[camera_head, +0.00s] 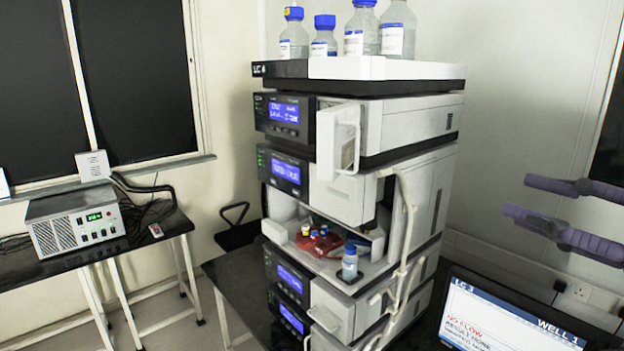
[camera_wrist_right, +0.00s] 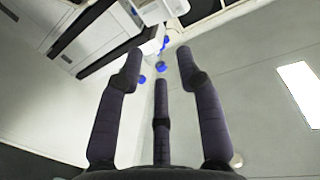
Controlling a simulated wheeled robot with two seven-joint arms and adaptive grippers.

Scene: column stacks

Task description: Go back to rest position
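My right gripper (camera_head: 521,195) comes in from the right edge of the head view, with purple-grey fingers pointing left. It is up in the air in front of the pale wall, clear of the column stack. In the right wrist view my gripper (camera_wrist_right: 160,62) has its three fingers spread apart with nothing between them. The column stack (camera_head: 395,120) stands in the middle of the head view, apart from the fingers. My left gripper is in neither view.
Blue-capped bottles (camera_head: 378,30) stand on top of the stack. An open bay holds a small blue-capped bottle (camera_head: 349,263) and a red holder with vials (camera_head: 318,242). A monitor (camera_head: 505,318) sits at lower right. A power unit (camera_head: 78,222) stands on a left table.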

